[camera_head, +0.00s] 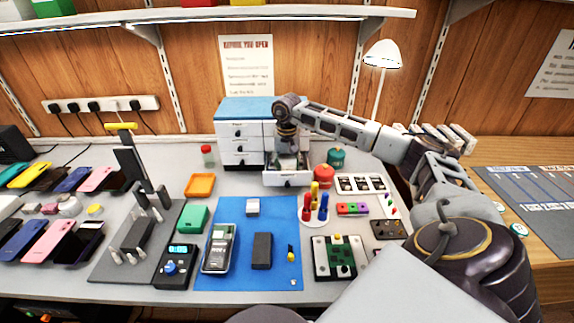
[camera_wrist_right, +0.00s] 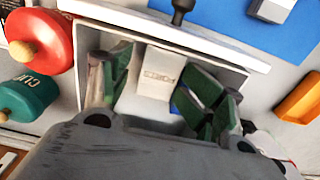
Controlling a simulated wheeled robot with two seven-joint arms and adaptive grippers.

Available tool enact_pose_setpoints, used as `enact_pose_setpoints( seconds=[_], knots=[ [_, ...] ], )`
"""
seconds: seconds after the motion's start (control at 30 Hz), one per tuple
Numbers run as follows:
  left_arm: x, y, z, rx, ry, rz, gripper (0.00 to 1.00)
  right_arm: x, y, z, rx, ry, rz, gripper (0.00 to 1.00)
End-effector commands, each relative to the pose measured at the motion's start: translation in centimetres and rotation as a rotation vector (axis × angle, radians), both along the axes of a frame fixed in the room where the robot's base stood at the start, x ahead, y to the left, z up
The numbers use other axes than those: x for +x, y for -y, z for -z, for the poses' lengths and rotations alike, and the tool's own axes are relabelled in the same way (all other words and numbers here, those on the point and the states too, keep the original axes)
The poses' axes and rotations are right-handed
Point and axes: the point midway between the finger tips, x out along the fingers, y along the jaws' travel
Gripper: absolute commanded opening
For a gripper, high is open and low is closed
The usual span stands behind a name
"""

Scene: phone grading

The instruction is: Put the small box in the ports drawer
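A white drawer (camera_head: 287,180) stands pulled out at the lower right of the small cabinet. I cannot read its label. My right gripper (camera_head: 288,156) reaches down over it from above. In the right wrist view its green-padded fingers (camera_wrist_right: 158,62) stand apart inside the drawer (camera_wrist_right: 165,33). A small pale box (camera_wrist_right: 160,78) with faint markings lies between them in the drawer, with visible gaps to the pads. Something blue shows beside the box, partly hidden by the right finger. My left gripper is not in view.
The blue-topped cabinet (camera_head: 240,143) has its left drawers shut. A red pot (camera_head: 323,175) and a green pot (camera_head: 335,157) stand close to the drawer's right.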

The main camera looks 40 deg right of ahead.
Motion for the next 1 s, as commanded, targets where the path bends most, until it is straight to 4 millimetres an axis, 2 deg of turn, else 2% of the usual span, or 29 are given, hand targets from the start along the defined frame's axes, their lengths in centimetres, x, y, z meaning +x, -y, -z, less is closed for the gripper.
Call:
enact_pose_setpoints(
  seconds=[0.03, 0.67, 0.83, 1.0],
  knots=[
    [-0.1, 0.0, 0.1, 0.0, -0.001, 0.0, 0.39, -0.2, 0.0, 0.5, -0.002, -0.01, 0.0, 0.58],
    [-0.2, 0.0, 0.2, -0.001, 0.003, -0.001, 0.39, 0.0, 0.1, -0.4, -0.002, -0.001, 0.001, 0.58],
    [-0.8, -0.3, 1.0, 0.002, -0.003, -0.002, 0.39, 0.0, 0.1, -1.4, -0.001, 0.001, 0.001, 0.58],
    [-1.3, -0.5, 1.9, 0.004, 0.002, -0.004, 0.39, 0.1, 0.1, -3.9, -0.001, 0.004, 0.001, 0.58]
  ],
)
